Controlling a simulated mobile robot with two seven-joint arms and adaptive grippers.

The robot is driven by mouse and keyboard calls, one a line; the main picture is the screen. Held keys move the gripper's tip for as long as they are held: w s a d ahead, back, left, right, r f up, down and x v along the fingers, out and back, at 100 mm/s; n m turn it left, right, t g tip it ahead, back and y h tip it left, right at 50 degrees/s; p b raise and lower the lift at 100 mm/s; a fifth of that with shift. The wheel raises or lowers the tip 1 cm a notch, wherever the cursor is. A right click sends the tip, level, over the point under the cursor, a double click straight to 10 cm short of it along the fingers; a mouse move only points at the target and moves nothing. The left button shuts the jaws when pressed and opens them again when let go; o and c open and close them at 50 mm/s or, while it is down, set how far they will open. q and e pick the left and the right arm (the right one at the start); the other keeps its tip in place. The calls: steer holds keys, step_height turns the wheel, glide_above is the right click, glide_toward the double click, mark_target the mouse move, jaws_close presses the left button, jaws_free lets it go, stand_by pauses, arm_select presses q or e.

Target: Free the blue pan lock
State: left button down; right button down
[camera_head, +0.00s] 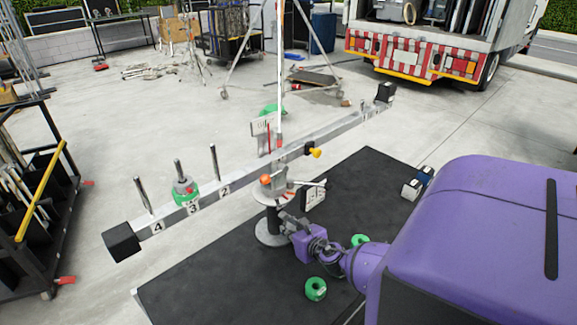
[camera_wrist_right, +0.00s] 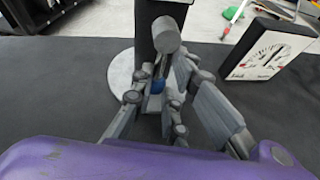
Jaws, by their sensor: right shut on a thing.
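The blue pan lock (camera_wrist_right: 157,86) shows as a small blue patch between my fingers in the right wrist view, and most of it is hidden. My right gripper (camera_wrist_right: 160,95) is shut on it, low against the dark column (camera_wrist_right: 150,28). In the head view the right gripper (camera_head: 284,221) reaches the column of the stand from the right, and the lock cannot be made out there. A grey rounded knob end (camera_wrist_right: 166,35) stands just above the fingers. My left gripper is in neither view.
The long grey beam (camera_head: 240,168) with numbered posts crosses above the stand. A yellow knob (camera_head: 314,152) and an orange knob (camera_head: 266,180) sit near its middle. A white dial plate (camera_wrist_right: 268,55) is right of the column. Green rings (camera_head: 316,289) lie on the black mat (camera_head: 210,285).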

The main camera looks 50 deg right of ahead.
steer(key=shift+w+a+f+n, duration=0.15)
steer(key=shift+a+n, duration=0.15)
steer(key=shift+a, duration=0.1)
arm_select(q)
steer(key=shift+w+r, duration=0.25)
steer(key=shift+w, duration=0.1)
arm_select(e)
steer(key=c, duration=2)
jaws_free()
steer(key=shift+o, duration=1)
steer(key=shift+f, duration=0.1)
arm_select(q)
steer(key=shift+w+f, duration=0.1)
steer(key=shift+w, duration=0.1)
arm_select(e)
steer(key=shift+w+d, duration=0.15)
steer(key=shift+d, duration=0.1)
steer(key=shift+s+h, duration=0.2)
steer(key=shift+h, duration=0.1)
steer(key=shift+s+r, duration=0.2)
steer(key=shift+s, duration=0.2)
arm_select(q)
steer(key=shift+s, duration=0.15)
arm_select(e)
steer(key=v, duration=1.1)
